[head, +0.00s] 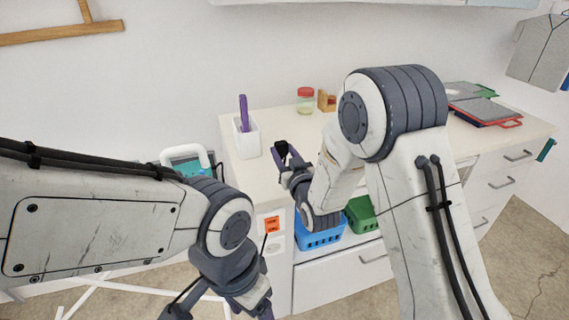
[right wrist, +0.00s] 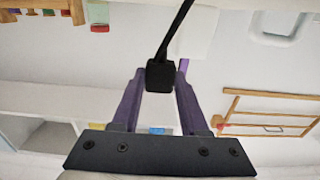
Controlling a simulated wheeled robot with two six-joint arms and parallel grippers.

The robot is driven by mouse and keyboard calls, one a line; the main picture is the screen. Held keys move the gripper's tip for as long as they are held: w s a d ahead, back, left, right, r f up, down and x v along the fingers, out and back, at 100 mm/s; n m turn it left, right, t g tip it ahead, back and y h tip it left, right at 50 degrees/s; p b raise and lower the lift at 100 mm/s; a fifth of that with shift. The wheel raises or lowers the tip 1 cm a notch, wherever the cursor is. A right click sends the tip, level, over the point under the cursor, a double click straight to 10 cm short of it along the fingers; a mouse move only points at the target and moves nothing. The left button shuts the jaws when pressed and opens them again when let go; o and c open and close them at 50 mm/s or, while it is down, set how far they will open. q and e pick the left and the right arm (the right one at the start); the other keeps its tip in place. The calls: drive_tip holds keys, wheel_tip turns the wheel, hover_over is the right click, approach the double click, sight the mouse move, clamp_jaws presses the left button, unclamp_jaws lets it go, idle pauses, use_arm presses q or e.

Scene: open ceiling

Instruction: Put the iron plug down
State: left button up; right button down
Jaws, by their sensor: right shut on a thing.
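My right gripper (head: 287,158) is over the front left part of the white counter (head: 271,186). In the right wrist view its purple fingers (right wrist: 160,92) are shut on the black iron plug (right wrist: 160,75), with the black cord running off from it. The plug also shows as a dark piece (head: 281,149) in the head view. A teal iron (head: 186,166) with a white handle is left of the counter, partly hidden by my left arm. My left gripper (head: 252,310) is at the bottom edge, cut off; its fingers are unclear.
A white cup (head: 247,143) with a purple tool, a red-lidded jar (head: 305,101) and a wooden block (head: 326,101) stand on the counter. Blue (head: 318,238) and green baskets (head: 362,214) sit below. An orange label (head: 272,224) is on the counter's side.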

wheel_tip(320, 180, down, 4)
drive_tip(key=shift+r, duration=0.15)
drive_tip(key=shift+f+b, duration=0.65)
drive_tip(key=shift+b, duration=0.05)
drive_tip(key=shift+c, duration=2.1)
unclamp_jaws()
drive_tip(key=shift+r, duration=0.15)
